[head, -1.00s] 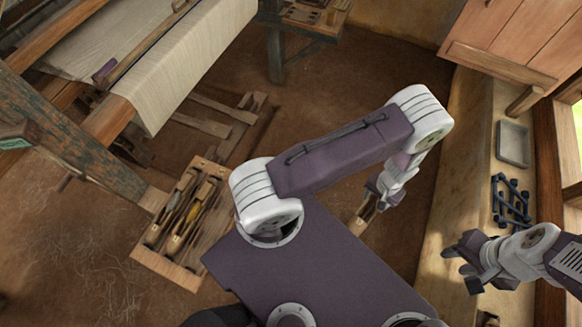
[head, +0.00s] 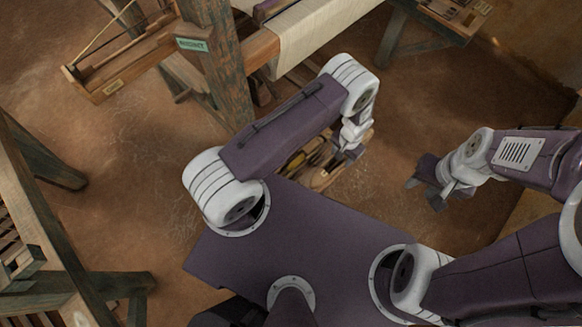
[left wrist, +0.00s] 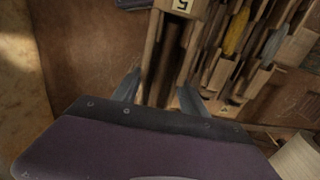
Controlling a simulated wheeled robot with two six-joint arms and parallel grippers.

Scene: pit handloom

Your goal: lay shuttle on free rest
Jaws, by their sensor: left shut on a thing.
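My left gripper (head: 347,154) is shut on a wooden shuttle (head: 321,178) beside the rack. In the left wrist view the shuttle (left wrist: 152,72) lies between the two fingers; it is long, brown and dark in its hollow. The wooden rack (head: 309,150) is largely hidden behind my left arm in the head view. In the left wrist view it holds a yellow-wound shuttle (left wrist: 237,33) and a grey-wound one (left wrist: 274,43), right of the held shuttle. A block marked 5 (left wrist: 181,5) shows past the held shuttle. My right gripper (head: 424,190) is open and empty, well right of the rack.
The loom post (head: 217,60) and its cloth (head: 310,30) stand behind the rack. A wooden box-like loom part (head: 115,85) juts out left. A dark wooden frame (head: 35,210) stands at the left edge. The earth floor between is clear.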

